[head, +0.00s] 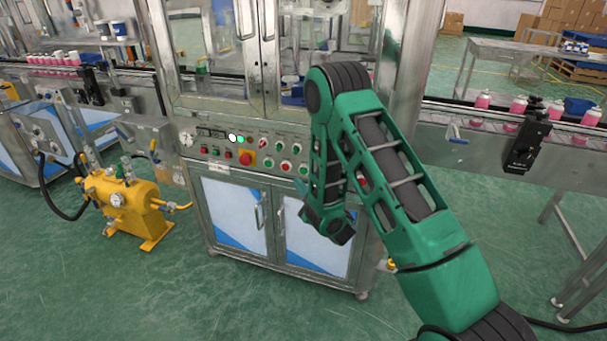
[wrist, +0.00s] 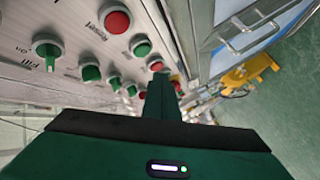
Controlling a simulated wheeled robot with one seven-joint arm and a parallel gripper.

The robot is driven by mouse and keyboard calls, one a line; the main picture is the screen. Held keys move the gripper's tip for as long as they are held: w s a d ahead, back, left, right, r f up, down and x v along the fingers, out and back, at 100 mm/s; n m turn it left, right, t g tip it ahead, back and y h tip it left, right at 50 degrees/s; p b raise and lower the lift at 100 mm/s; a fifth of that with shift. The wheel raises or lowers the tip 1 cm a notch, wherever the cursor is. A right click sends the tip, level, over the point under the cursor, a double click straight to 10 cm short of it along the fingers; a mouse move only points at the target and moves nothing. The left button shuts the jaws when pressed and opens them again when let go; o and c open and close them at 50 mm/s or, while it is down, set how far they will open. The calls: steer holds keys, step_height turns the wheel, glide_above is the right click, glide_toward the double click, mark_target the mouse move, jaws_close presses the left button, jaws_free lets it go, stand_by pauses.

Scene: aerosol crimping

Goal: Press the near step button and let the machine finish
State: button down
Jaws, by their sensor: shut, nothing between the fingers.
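The machine's control panel (head: 215,142) carries several red and green buttons, and I cannot read a step label on any of them. In the wrist view the panel (wrist: 75,22) fills the upper left. A red button (wrist: 117,21) there is marked Reset, with a green button (wrist: 141,46) beside it. My gripper (wrist: 160,84) is shut and empty, its tips over the panel close to a small red button (wrist: 155,66). I cannot tell whether they touch. In the head view my arm hides part of the panel's right side, and the fingertips cannot be made out.
A yellow pump (head: 125,205) stands on the floor at the left. Conveyors with pink cans (head: 518,105) run on both sides.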

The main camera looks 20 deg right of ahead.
steer(key=shift+s+a, duration=0.55)
steer(key=shift+s, duration=0.2)
stand_by(0.4)
